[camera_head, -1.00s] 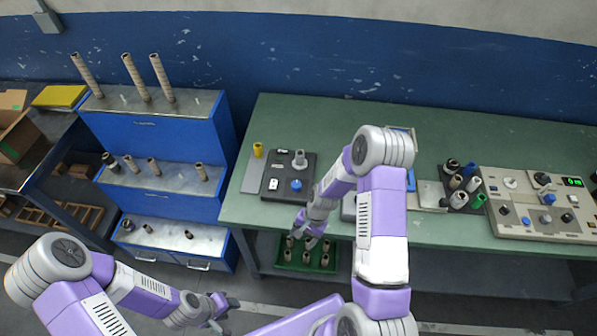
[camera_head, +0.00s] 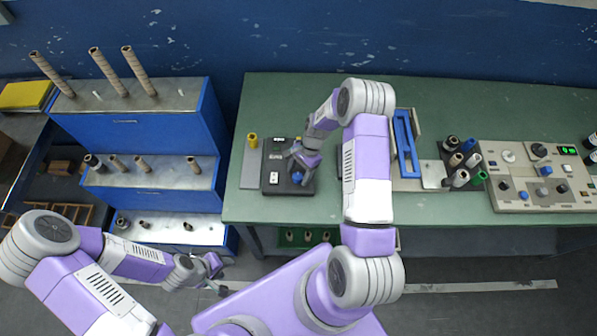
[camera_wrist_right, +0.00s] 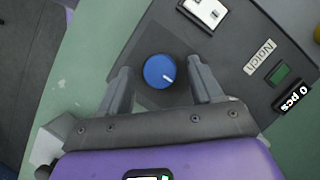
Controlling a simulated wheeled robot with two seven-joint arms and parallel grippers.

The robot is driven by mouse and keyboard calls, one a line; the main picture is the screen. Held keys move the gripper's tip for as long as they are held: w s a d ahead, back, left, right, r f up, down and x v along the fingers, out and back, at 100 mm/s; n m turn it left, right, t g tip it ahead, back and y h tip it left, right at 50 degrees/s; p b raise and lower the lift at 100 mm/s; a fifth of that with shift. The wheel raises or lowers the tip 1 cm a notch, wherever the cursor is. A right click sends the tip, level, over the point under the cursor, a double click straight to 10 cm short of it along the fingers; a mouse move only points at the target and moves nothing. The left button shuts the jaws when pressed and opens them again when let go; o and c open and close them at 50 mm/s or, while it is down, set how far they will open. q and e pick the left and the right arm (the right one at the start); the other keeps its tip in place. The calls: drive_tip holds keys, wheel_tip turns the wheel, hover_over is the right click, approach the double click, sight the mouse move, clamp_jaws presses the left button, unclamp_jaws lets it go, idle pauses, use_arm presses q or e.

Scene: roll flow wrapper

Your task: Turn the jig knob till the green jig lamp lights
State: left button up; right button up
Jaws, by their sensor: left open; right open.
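The black jig box (camera_head: 272,162) lies on the green table. In the head view the right gripper (camera_head: 299,162) is over the box and partly hides the knob. A dark green rectangle (camera_wrist_right: 281,72) beside the "Notch" label looks unlit. My left gripper (camera_head: 215,276) is open and empty, low at the left, away from the table.
A white switch (camera_wrist_right: 206,10) and a "0 pcs" display (camera_wrist_right: 294,98) are on the box. A yellow cylinder (camera_head: 252,140) stands beside it. A blue frame (camera_head: 405,143), several rolls and a control console (camera_head: 530,190) are further right. A blue stepped rack (camera_head: 150,150) stands left.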

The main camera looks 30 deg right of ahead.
drive_tip(key=shift+s+f, duration=0.15)
drive_tip(key=shift+f, duration=0.1)
drive_tip(key=shift+c, duration=1.1)
drive_tip(key=c, duration=0.8)
